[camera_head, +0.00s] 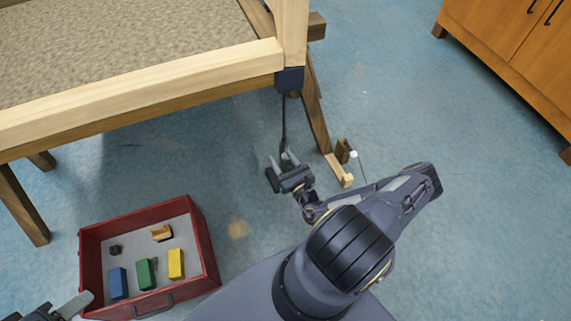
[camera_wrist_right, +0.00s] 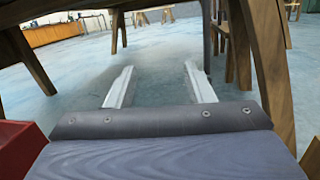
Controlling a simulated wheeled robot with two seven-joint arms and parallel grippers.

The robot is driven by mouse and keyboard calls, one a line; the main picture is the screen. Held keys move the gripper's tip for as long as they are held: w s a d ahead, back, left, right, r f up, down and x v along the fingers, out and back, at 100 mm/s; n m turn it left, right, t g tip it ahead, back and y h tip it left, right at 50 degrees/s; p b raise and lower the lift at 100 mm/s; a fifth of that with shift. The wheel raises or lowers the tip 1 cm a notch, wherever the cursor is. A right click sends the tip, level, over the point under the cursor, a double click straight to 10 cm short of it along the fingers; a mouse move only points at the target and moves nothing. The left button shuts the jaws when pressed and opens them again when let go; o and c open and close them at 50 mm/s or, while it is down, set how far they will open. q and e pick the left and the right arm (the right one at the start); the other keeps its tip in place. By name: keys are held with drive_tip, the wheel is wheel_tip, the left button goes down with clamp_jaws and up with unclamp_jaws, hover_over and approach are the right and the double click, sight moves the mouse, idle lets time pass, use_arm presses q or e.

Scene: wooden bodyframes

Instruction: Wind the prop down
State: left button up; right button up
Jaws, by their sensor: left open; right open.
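A dark prop rod (camera_head: 284,120) hangs from a dark bracket (camera_head: 289,80) at the corner of the pale wooden frame. Its lower end is hidden behind my right gripper (camera_head: 288,160). My right gripper is open at the rod's lower part; I cannot tell whether they touch. In the right wrist view my two fingers (camera_wrist_right: 160,85) are spread with only floor seen between them, and a dark upright, seemingly the rod (camera_wrist_right: 207,35), stands by the right finger. My left gripper (camera_head: 78,303) is partly in view at the lower left, open, by the red tray's near corner.
The red tray (camera_head: 207,245) holds blue, green and yellow blocks and small parts. A slanted wooden leg (camera_head: 317,120) stands just right of the rod. Small wooden pieces with a white knob (camera_head: 353,154) are near its foot. An orange cabinet (camera_head: 510,45) stands far right.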

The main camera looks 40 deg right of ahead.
sight(286, 160)
wheel_tip(286, 160, down, 8)
drive_tip(key=s+d+m+g+h+b, duration=0.1)
drive_tip(key=s+d+m+g+h, duration=0.15)
drive_tip(key=m+h, duration=0.2)
drive_tip(key=shift+g, duration=0.25)
drive_tip(key=b+x, duration=0.1)
drive_tip(key=x, duration=0.1)
drive_tip(key=b+x, duration=0.1)
drive_tip(key=x, duration=0.1)
drive_tip(key=b+x, duration=0.1)
drive_tip(key=x, duration=0.1)
drive_tip(key=shift+w+a+f, duration=0.15)
drive_tip(key=shift+w+a, duration=0.05)
drive_tip(key=shift+w, duration=0.05)
drive_tip(key=shift+w+d, duration=0.25)
drive_tip(key=shift+w, duration=0.3)
use_arm(q)
wheel_tip(286, 160, down, 5)
drive_tip(key=shift+f, duration=0.1)
use_arm(e)
clamp_jaws()
